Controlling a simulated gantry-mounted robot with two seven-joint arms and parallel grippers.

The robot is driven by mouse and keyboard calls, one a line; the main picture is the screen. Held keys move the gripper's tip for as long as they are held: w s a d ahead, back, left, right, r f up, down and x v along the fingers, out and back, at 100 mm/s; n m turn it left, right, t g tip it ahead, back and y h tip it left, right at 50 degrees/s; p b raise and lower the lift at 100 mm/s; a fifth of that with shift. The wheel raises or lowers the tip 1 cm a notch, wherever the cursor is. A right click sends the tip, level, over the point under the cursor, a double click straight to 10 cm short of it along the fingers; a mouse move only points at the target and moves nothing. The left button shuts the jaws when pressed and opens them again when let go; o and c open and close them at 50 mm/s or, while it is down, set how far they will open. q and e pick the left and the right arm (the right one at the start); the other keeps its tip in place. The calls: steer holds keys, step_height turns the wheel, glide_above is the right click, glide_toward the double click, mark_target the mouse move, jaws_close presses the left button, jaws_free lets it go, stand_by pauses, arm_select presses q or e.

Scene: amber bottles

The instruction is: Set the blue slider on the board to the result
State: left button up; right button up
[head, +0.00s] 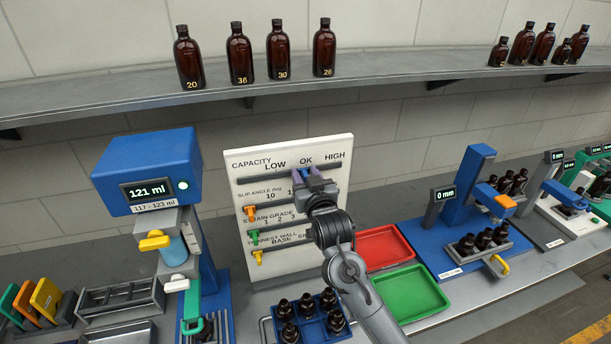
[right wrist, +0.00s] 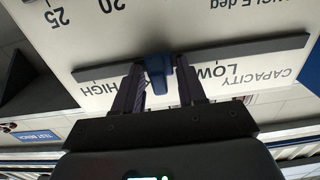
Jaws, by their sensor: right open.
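The white board (head: 343,160) stands upright on the bench, with a CAPACITY row marked LOW, OK and HIGH at its top. The blue slider (head: 307,172) sits on that row's track, below the OK label. My right gripper (head: 306,174) is open, with one finger on each side of the slider; gaps show between fingers and slider in the wrist view. The blue machine's display (head: 148,190) reads 121 ml, above a label 117 - 123 ml. My left gripper is not in view.
Orange (head: 250,212) and green (head: 253,236) sliders, plus a yellow one (head: 257,257), sit at the left of lower tracks. Red (head: 382,247) and green (head: 410,293) trays lie right of the board. A blue crate (head: 310,328) of bottles stands in front.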

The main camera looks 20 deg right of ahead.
steer(key=shift+c, duration=0.3)
jaws_close()
steer(key=shift+d+r+p, duration=0.1)
steer(key=shift+d+p, duration=0.4)
steer(key=shift+s+d, duration=0.1)
steer(key=shift+o, duration=0.3)
jaws_free()
steer(key=s+a+b, duration=0.1)
steer(key=s+b, duration=0.1)
steer(key=s, duration=0.8)
steer(key=shift+s+a, duration=0.25)
steer(key=shift+s, duration=0.1)
